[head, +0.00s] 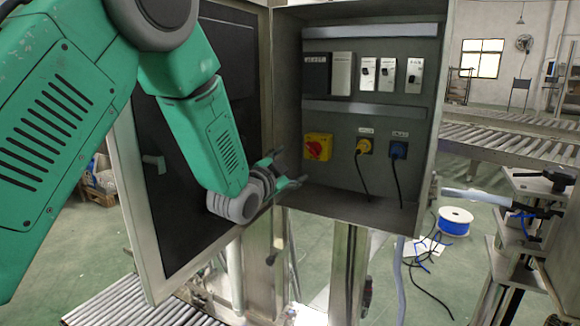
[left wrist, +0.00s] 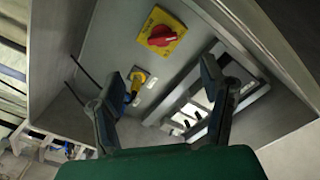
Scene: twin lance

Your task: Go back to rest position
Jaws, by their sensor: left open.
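My left gripper (head: 286,172) is at the front left lower edge of the open electrical cabinet (head: 345,198). Its two fingers are spread with nothing between them; they also show apart in the left wrist view (left wrist: 165,92). My left arm is green and reaches in from the upper left across the open cabinet door. A red rotary switch on a yellow plate (head: 318,147) is just right of the gripper and apart from it. The switch also shows in the left wrist view (left wrist: 163,36). My right gripper is in neither view.
The open cabinet door (head: 150,268) stands behind my left arm. A yellow plug (head: 364,146) and a blue plug (head: 398,149) with hanging cables sit right of the switch. Breakers (head: 386,75) line the upper row. A roller conveyor (head: 515,143) and a cable spool (head: 455,221) are at right.

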